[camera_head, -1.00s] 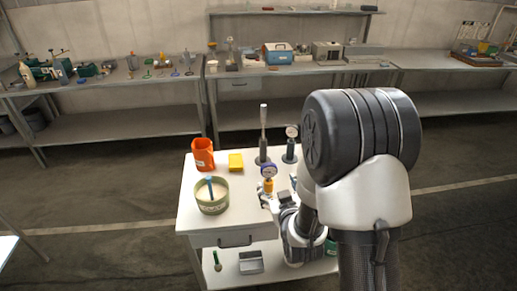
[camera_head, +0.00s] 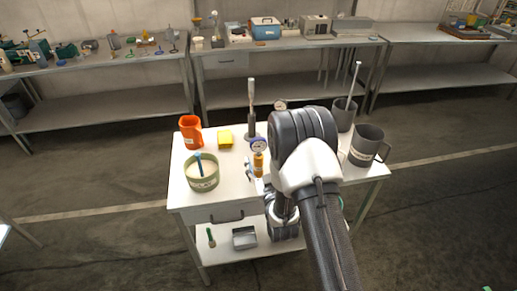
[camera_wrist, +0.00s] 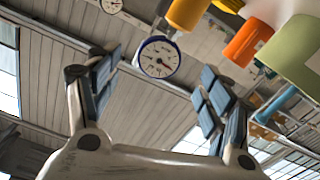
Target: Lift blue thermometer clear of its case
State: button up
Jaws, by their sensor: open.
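The blue thermometer (camera_head: 258,146) has a round white dial with a blue rim and stands upright over its amber case (camera_head: 258,168) on the white table. In the tilted, nearly upside-down wrist view, the dial (camera_wrist: 159,57) shows between the two finger pads, with no contact visible. The amber case (camera_wrist: 187,12) is at the top edge there. My gripper (camera_wrist: 160,64) is open around the dial's position and holds nothing. In the head view, my gripper is mostly hidden behind my arm, close to the case.
A second dial thermometer (camera_head: 280,105) stands behind, partly hidden by my arm. A tall-handled tool (camera_head: 251,105), yellow block (camera_head: 225,137), orange jug (camera_head: 190,132) and green bowl (camera_head: 202,176) stand left and behind. Grey mugs (camera_head: 367,145) stand at right.

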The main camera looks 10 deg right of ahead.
aim_at(259, 147)
jog(key=w+b, duration=0.1)
jog(key=w, duration=0.6)
jog(key=shift+w, duration=0.25)
jog(key=shift+c, duration=0.2)
jog(key=c, duration=1.2)
jog(key=shift+o, duration=0.2)
